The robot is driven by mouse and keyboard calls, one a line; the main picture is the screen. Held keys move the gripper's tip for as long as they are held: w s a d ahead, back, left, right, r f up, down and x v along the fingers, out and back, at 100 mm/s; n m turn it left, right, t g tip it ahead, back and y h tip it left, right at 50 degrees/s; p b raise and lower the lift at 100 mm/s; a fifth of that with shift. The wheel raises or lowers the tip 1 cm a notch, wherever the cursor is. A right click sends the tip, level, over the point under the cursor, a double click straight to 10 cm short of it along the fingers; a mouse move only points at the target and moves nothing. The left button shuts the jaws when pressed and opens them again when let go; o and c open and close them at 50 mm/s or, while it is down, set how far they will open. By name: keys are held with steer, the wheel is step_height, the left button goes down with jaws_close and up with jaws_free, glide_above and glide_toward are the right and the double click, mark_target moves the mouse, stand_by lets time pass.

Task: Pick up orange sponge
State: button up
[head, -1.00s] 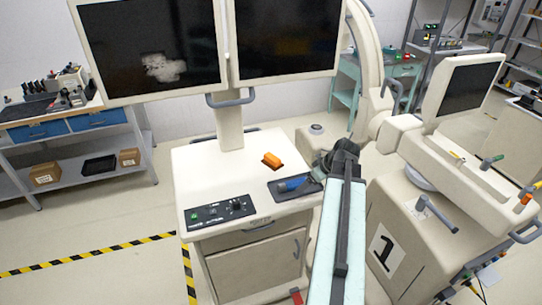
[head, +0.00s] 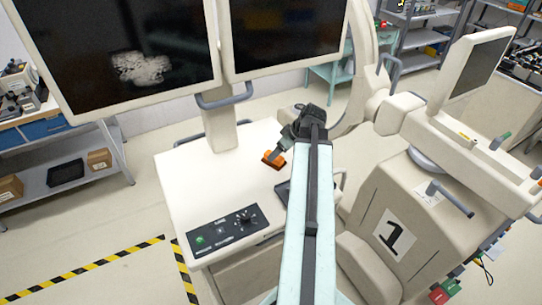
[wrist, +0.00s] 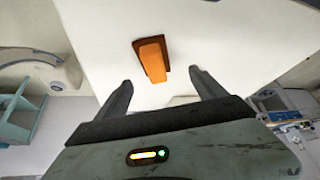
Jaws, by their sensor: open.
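The orange sponge (head: 274,160) lies on the white top of the cart (head: 187,190), near its back right part. In the wrist view the sponge (wrist: 152,60) is a small orange block with a darker brown-orange side, lying on the white surface. My gripper (head: 281,152) is beside and above the sponge in the head view and covers part of it. In the wrist view my gripper (wrist: 158,82) has its two dark fingers wide apart. The sponge shows between and beyond the fingertips, and neither finger visibly touches it.
Two large dark monitors (head: 115,50) stand on a post behind the cart top. A control panel (head: 228,230) is at the cart's front. A dark tray (head: 283,192) is partly hidden by my arm. The cart top's left part is clear.

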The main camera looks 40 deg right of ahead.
steer(key=shift+w+d+f+b, duration=0.1)
steer(key=shift+w+f+b, duration=0.05)
steer(key=shift+f+b, duration=0.4)
steer(key=shift+w+f+b, duration=0.15)
steer(key=shift+f+b, duration=0.3)
steer(key=shift+f, duration=0.05)
steer(key=shift+w+f, duration=0.15)
steer(key=shift+w, duration=0.15)
steer(key=b+x, duration=0.4)
steer(key=x, duration=0.1)
steer(key=shift+w+d+b, duration=0.1)
steer(key=shift+d+b, duration=0.15)
steer(key=shift+b, duration=0.05)
steer(key=shift+r, duration=0.25)
steer(key=c, duration=1.6)
